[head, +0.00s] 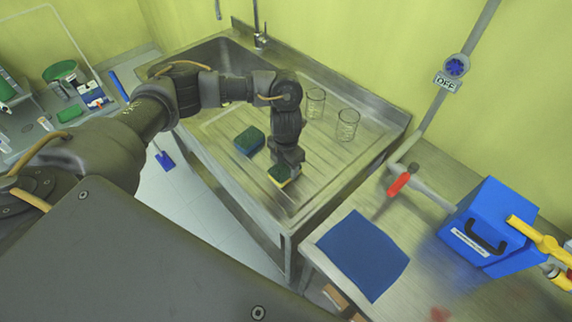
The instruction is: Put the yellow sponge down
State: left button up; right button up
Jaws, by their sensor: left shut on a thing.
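The yellow sponge (280,175) with a dark green top is at the tip of my left gripper (287,165), above or on the ribbed steel drainboard (222,171). My left gripper is shut on it and points down. I cannot tell whether the sponge touches the drainboard. My right gripper does not show.
A blue and green sponge (249,141) lies on the drainboard to the left. Two glass beakers (348,125) (315,102) stand behind. The sink basin is at the back left. A blue cloth (363,253) and a blue box (492,230) are on the right bench.

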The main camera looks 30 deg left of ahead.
aim_at(286, 167)
pick_arm(q)
jog(key=o, duration=1)
jog(key=shift+f, duration=0.15)
jog(key=shift+r, duration=0.25)
jog(key=shift+w+r, duration=0.1)
jog(key=shift+r, duration=0.2)
notch_tip(286, 167, up, 11)
jog(key=shift+r+b, duration=0.2)
jog(key=shift+b, duration=0.6)
